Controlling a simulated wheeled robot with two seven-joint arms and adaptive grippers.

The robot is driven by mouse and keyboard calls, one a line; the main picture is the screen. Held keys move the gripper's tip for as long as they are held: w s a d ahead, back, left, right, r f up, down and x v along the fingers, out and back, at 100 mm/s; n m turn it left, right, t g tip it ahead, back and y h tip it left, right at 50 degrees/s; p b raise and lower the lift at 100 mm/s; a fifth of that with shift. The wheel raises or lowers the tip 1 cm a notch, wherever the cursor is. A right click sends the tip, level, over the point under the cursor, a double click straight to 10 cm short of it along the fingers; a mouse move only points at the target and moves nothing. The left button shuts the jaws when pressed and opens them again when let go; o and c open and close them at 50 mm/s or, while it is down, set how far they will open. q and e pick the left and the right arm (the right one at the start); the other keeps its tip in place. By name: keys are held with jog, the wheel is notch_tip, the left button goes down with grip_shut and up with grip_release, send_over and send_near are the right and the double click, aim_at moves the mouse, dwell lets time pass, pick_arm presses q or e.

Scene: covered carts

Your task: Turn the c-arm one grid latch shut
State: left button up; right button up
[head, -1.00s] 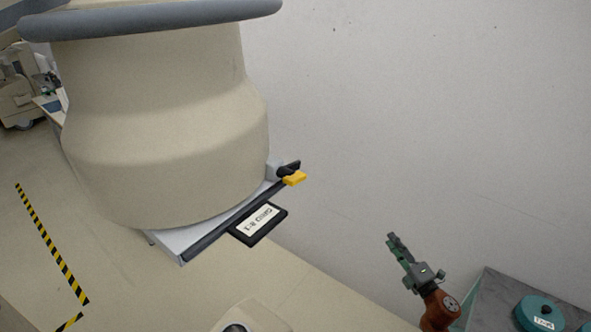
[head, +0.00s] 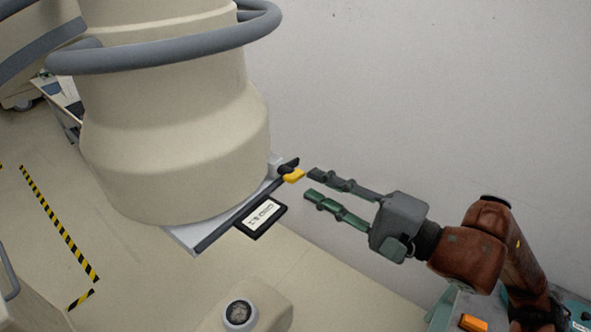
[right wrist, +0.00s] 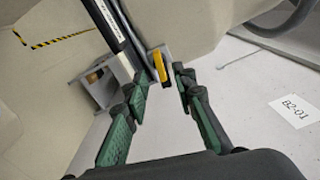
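The grid latch (head: 293,175) is a small yellow tab on a dark pivot, at the right end of the grid tray (head: 212,232) under the large cream C-arm housing (head: 175,150). In the right wrist view the yellow latch (right wrist: 160,66) shows just beyond the fingertips, roughly between them. My right gripper (head: 312,183) is open and empty, its green fingers pointing left at the latch with a small gap that looks clear of it. In the right wrist view the gripper (right wrist: 160,85) has one finger on each side. My left gripper is not in view.
A black-framed label plate (head: 262,218) hangs from the tray's front edge. A grey ring handle (head: 170,55) circles the housing above. A plain wall stands behind the latch. A label reading B2-01 (right wrist: 295,109) shows in the right wrist view. Striped tape (head: 60,225) marks the floor.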

aim_at(299, 179)
jog(key=p+x, duration=0.1)
jog(key=x, duration=0.3)
jog(key=shift+a+r+p, duration=0.15)
jog(key=shift+a+p, duration=0.1)
jog(key=shift+p, duration=0.05)
jog(key=shift+x, duration=0.8)
jog(key=shift+c, duration=0.2)
jog(key=shift+d+f, duration=0.1)
jog(key=shift+f, duration=0.1)
grip_shut()
